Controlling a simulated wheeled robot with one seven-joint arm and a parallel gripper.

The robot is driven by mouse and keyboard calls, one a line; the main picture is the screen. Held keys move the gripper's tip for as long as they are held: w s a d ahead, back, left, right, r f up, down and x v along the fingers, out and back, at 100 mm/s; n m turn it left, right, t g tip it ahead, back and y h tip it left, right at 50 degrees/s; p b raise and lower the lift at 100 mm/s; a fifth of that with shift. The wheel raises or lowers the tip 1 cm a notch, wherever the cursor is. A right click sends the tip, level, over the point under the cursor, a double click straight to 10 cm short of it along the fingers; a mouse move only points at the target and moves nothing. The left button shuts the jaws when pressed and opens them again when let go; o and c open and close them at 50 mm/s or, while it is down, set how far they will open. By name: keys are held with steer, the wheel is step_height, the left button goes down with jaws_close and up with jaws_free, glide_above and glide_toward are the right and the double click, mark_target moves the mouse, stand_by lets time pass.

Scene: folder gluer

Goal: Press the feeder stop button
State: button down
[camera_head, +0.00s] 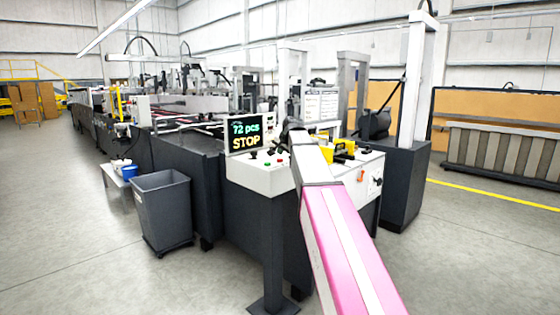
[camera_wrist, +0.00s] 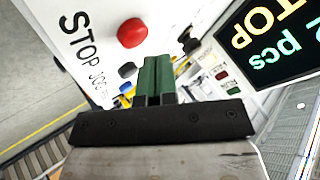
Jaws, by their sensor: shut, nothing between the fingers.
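In the wrist view, a round red button (camera_wrist: 132,33) stands on a white panel (camera_wrist: 55,12), with the printed word STOP beside it. My gripper (camera_wrist: 157,62) is shut and empty, its green fingers together. In the picture, its tips lie just below and to the right of the red button; a gap shows between them, and I cannot tell the depth. In the head view, my arm reaches over the white-topped console (camera_head: 250,179), its dark end near the screen. The gripper's fingers and this red button cannot be made out there.
A dark button (camera_wrist: 127,70) and a blue button (camera_wrist: 125,88) sit close by on the panel, near a partly hidden label. The screen (camera_head: 244,136) reads "72 pcs STOP". Yellow parts (camera_head: 342,152) lie right of my arm. A grey bin (camera_head: 162,210) stands on the floor.

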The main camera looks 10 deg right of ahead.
steer(key=shift+r, duration=2.5)
